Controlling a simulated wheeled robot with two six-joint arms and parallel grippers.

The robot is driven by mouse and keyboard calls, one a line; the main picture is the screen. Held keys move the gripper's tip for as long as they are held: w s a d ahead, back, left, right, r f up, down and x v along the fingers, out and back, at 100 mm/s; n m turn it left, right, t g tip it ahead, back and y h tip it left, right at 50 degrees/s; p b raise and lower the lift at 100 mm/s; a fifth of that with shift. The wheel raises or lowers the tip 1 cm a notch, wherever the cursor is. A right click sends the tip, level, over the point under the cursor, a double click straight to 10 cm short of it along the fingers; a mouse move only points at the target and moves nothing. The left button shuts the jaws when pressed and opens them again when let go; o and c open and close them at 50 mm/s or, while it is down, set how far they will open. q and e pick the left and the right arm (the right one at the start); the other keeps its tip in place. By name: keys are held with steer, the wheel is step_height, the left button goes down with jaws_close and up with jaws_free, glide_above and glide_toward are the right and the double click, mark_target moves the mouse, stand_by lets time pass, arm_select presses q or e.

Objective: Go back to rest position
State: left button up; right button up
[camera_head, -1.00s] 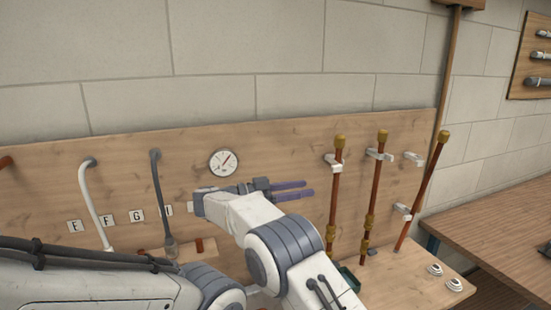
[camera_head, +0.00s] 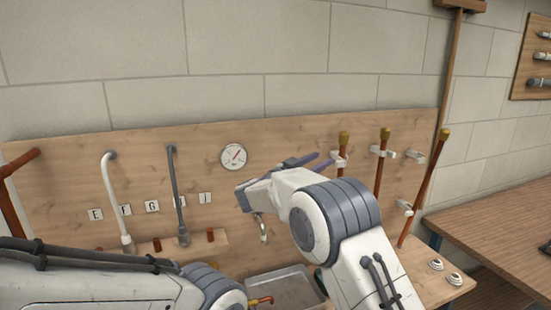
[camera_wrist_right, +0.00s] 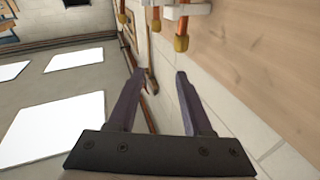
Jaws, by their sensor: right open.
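My right gripper (camera_head: 310,161) is raised in front of the wooden back board, its two purple-grey fingers pointing right toward the leftmost copper pipe. In the right wrist view the gripper (camera_wrist_right: 160,80) is open, with nothing between its fingers. My right arm hides part of the board and the lower part of the leftmost pipe. My left arm lies across the lower left of the head view; its gripper is not in view.
Copper pipes (camera_head: 380,165) with brass ends stand in white clips at the right. A white pipe (camera_head: 112,200) and a grey pipe (camera_head: 176,195) hang at the left. A gauge (camera_head: 233,157) is on the board. A grey tray (camera_head: 285,288) lies below. A wooden table (camera_head: 500,225) stands at right.

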steer(key=s+d+f+n+y, duration=0.1)
steer(key=s+f+n+y, duration=0.6)
steer(key=f+n+y, duration=0.65)
steer(key=s+d+f+m+g+y, duration=0.1)
steer(key=s+d+f+g, duration=0.2)
steer(key=s, duration=0.6)
steer(key=s+d+f+m+g, duration=0.1)
steer(key=s+f+g, duration=0.25)
steer(key=s, duration=0.45)
steer(key=s+d+f+g+y, duration=0.1)
steer(key=s+d+f+g, duration=0.2)
steer(key=s, duration=0.6)
steer(key=s+a+r+n+g+b, duration=0.2)
steer(key=s+a+n, duration=0.5)
steer(key=s+a, duration=0.7)
steer(key=shift+s+a+g, duration=0.4)
steer(key=shift+s+g, duration=0.05)
steer(key=shift+s, duration=0.05)
